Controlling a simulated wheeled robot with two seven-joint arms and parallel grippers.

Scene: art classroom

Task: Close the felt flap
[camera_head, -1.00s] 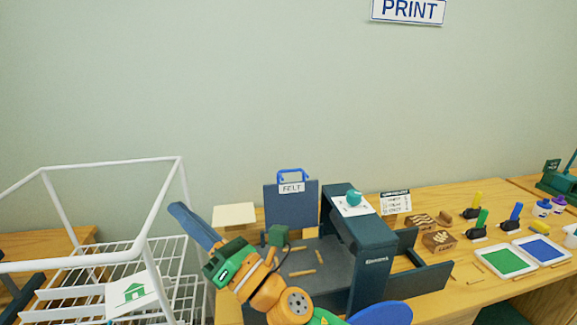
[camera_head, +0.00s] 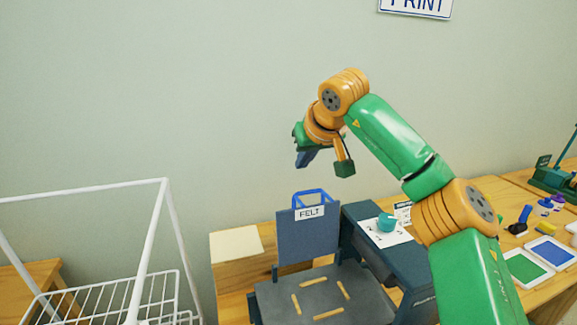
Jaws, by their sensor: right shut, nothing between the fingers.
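The felt flap (camera_head: 297,238) is a dark blue upright panel at the back of the press bed, with a white "FELT" label (camera_head: 310,212) and a blue handle (camera_head: 310,197) on its top edge. It stands raised, so the grey bed (camera_head: 321,288) in front lies uncovered. My right gripper (camera_head: 303,159) is in the air above the flap's handle, clear of it. My left gripper is not in view.
Several small wooden strips (camera_head: 320,314) lie on the bed. Right of it is the dark press body with a teal knob (camera_head: 386,223) on a white sheet. A white wire rack (camera_head: 135,290) stands left. Ink trays (camera_head: 553,251) sit right.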

